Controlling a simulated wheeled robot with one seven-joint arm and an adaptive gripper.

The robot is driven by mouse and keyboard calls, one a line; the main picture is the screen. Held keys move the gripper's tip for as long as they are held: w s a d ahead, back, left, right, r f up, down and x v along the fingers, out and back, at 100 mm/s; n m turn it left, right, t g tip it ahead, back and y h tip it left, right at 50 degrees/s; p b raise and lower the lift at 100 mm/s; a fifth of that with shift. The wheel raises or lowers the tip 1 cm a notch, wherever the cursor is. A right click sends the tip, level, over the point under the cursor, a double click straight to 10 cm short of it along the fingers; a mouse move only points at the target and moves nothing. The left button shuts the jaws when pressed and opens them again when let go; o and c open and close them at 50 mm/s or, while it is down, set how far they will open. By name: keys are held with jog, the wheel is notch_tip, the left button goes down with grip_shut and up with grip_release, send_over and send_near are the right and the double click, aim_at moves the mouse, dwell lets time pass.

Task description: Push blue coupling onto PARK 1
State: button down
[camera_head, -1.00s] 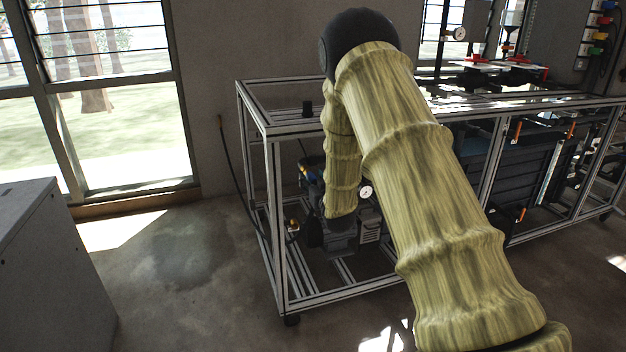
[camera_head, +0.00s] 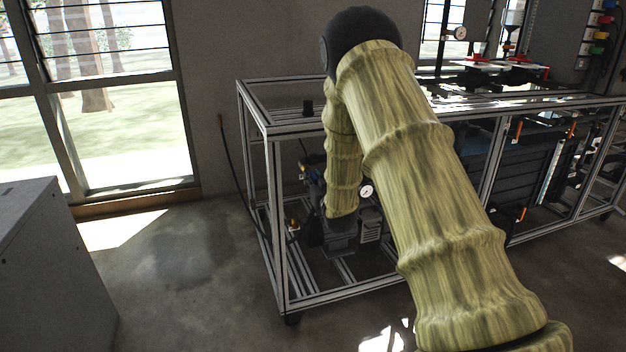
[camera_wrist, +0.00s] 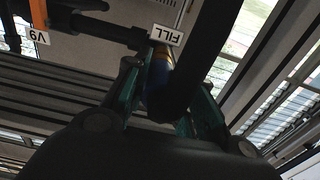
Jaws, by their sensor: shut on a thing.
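In the wrist view, my gripper (camera_wrist: 165,88) has its teal fingers closed around the blue coupling (camera_wrist: 160,70). A thick black hose (camera_wrist: 208,45) runs from the coupling up past the right finger. The coupling's far end is next to a white tag reading FILL (camera_wrist: 165,36), which appears upside down; I cannot tell whether it is seated on a fitting there. In the head view, my gripper is at the lower end of my arm inside the frame, mostly hidden and too small to read. I cannot pick out PARK 1 in either view.
The aluminium frame (camera_head: 279,225) surrounds my arm's lower end, with its posts and rails close by. A dial gauge (camera_head: 366,191) is just right of my wrist. A V9 tag (camera_wrist: 39,37) and dark pipework are at the upper left. A grey cabinet (camera_head: 50,265) stands left; floor between is clear.

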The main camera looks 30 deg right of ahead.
aim_at(316, 183)
jog(key=shift+p+v, duration=0.65)
jog(key=shift+v, duration=2.5)
jog(key=shift+a+f, duration=0.1)
